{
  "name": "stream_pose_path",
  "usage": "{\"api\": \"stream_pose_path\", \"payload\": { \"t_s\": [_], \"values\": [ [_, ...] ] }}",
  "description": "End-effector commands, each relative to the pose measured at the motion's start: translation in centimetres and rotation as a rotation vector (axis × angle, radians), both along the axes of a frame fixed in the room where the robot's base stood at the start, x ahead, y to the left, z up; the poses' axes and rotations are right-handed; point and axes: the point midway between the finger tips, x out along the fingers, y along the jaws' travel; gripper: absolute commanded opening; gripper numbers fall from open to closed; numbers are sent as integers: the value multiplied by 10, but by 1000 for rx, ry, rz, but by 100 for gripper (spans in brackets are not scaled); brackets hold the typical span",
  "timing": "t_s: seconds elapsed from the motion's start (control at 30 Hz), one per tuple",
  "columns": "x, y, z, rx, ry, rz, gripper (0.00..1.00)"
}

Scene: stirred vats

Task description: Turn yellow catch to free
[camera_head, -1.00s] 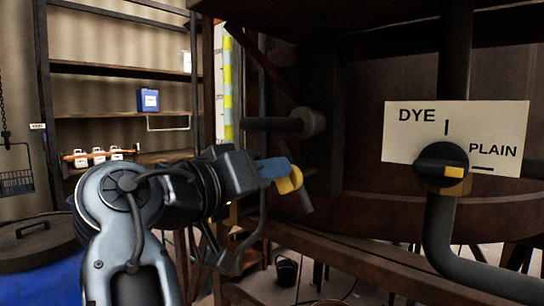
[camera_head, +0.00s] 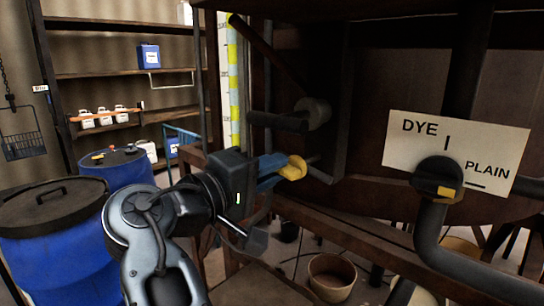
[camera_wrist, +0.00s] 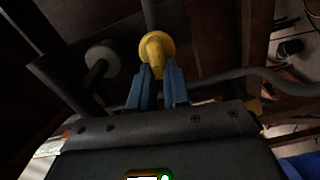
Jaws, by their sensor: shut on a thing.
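The yellow catch (camera_head: 293,168) is a small rounded yellow piece on the dark frame of the vat, left of the dye sign. It also shows in the wrist view (camera_wrist: 156,50), with a thin grey rod running up from it. My gripper (camera_head: 277,167) has blue fingers, seen in the wrist view (camera_wrist: 158,78) on both sides of the catch's lower part. The fingers are shut on the catch. I see no label that tells which way is free.
A dark cylinder handle (camera_head: 285,122) sticks out just above the catch. A DYE/PLAIN sign (camera_head: 455,150) with a black and yellow knob (camera_head: 438,180) is at right. Blue drums (camera_head: 62,245) stand at left, shelves (camera_head: 125,72) behind. A bucket (camera_head: 332,278) stands below.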

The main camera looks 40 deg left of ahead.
Motion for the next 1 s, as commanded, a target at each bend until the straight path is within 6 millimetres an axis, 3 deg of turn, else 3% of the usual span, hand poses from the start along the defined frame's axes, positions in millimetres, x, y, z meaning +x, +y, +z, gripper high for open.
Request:
{"api": "stream_pose_path", "payload": {
  "t_s": [0.4, 0.93, 0.97, 1.0],
  "values": [
    [-1, 2, -4, -172, 13, 4, 0],
    [-1, 2, -5, -192, 15, 5, 0],
    [-1, 2, -5, -192, 15, 5, 19],
    [-1, 2, -5, -191, 15, 5, 23]
  ]
}}
